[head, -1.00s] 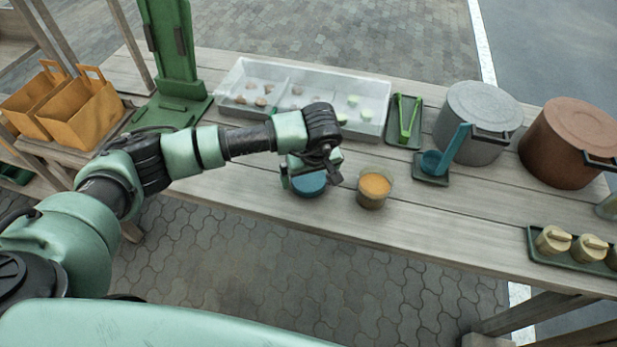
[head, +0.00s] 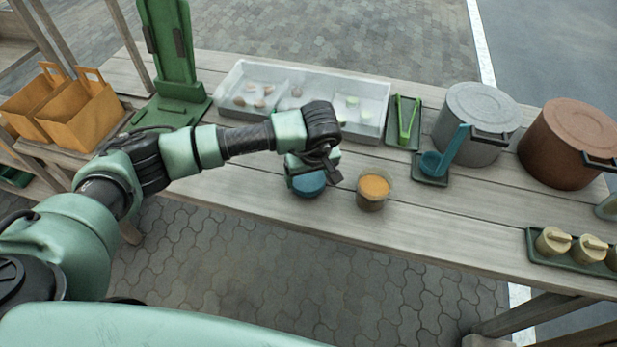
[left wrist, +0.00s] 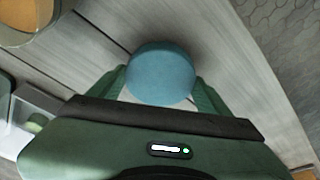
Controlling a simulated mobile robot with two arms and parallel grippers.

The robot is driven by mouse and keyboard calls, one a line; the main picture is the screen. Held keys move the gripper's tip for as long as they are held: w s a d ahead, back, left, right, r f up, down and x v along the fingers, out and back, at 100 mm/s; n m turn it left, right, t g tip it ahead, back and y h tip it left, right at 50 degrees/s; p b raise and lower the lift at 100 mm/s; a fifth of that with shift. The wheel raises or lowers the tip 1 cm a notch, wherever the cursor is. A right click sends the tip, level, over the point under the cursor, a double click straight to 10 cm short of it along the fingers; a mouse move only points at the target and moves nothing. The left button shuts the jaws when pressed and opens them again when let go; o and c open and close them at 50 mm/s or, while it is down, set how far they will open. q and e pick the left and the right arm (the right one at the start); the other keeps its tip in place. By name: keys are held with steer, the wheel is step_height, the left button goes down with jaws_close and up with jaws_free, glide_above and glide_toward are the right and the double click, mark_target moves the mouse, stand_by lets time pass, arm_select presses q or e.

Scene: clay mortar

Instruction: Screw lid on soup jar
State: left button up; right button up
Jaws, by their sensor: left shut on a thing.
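The soup jar (head: 373,190) stands upright and uncovered on the wooden table, filled with orange soup. Part of it also shows at the upper left of the left wrist view (left wrist: 18,10). The round blue lid (head: 309,184) is just left of the jar, apart from it. My left gripper (head: 307,172) is shut on the lid, and in the left wrist view the lid (left wrist: 161,76) sits between its two green fingers. I cannot tell whether the lid touches the table. My right gripper is not in view.
Behind stand a divided tray (head: 232,85), green tongs (head: 407,120), a blue ladle (head: 445,155), a grey pot (head: 474,118) and a brown pot (head: 568,145). Several small lidded pots (head: 553,241) are at the right. Orange bags (head: 82,115) stand left. The table front (head: 450,215) is clear.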

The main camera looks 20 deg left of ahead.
mark_target(305, 181)
arm_select(q)
step_height(305, 181, up, 19)
steer(key=b, duration=0.2)
steer(key=shift+r, duration=0.15)
steer(key=s+a+f+m+h, duration=0.1)
steer(key=s+a+f+m, duration=0.1)
steer(key=s+m, duration=0.5)
steer(key=s+a, duration=0.1)
steer(key=s, duration=0.4)
steer(key=shift+s+a+f+t+h, duration=0.15)
steer(key=shift+s+f+t+h, duration=0.2)
steer(key=shift+s+t+h, duration=0.05)
